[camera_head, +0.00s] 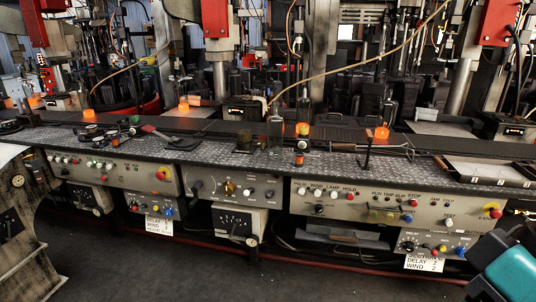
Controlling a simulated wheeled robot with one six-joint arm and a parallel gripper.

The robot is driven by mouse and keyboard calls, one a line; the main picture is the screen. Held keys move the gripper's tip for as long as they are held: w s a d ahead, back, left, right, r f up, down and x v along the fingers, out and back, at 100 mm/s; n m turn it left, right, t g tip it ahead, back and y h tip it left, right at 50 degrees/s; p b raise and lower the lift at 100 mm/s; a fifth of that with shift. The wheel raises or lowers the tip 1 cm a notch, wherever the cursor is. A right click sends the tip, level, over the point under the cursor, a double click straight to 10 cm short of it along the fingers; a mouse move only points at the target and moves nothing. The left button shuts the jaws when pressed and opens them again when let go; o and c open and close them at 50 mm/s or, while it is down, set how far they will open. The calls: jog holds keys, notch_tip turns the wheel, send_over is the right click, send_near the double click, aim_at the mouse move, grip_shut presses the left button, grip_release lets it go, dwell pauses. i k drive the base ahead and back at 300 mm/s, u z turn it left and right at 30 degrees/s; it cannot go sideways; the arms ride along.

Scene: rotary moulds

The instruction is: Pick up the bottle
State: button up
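A clear, greyish glass bottle (275,131) stands upright on the long metal bench (225,150), near the middle of the head view. Its lower part is close to small dark objects, and its edges are hard to make out against the machinery. A teal and black part, which looks like part of my arm, enters at the lower right corner, well apart from the bottle. No gripper fingers show, so I cannot see whether my gripper is open or shut.
Control panels (365,202) with knobs and buttons line the bench front. Glowing orange pieces (381,132), a small orange-banded container (299,158) and dark tools lie on the bench. Red and grey machinery with hanging hoses stands behind. The dark floor (200,272) in front is clear.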

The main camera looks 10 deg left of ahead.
aim_at(276, 122)
jog(key=z, duration=0.35)
jog(key=k, duration=0.2)
jog(key=u, duration=1.4)
jog(key=i, duration=0.85)
jog(key=u, duration=0.35)
jog(key=i, duration=0.9)
jog(key=z, duration=0.75)
jog(key=i, duration=0.65)
jog(key=z, duration=0.7)
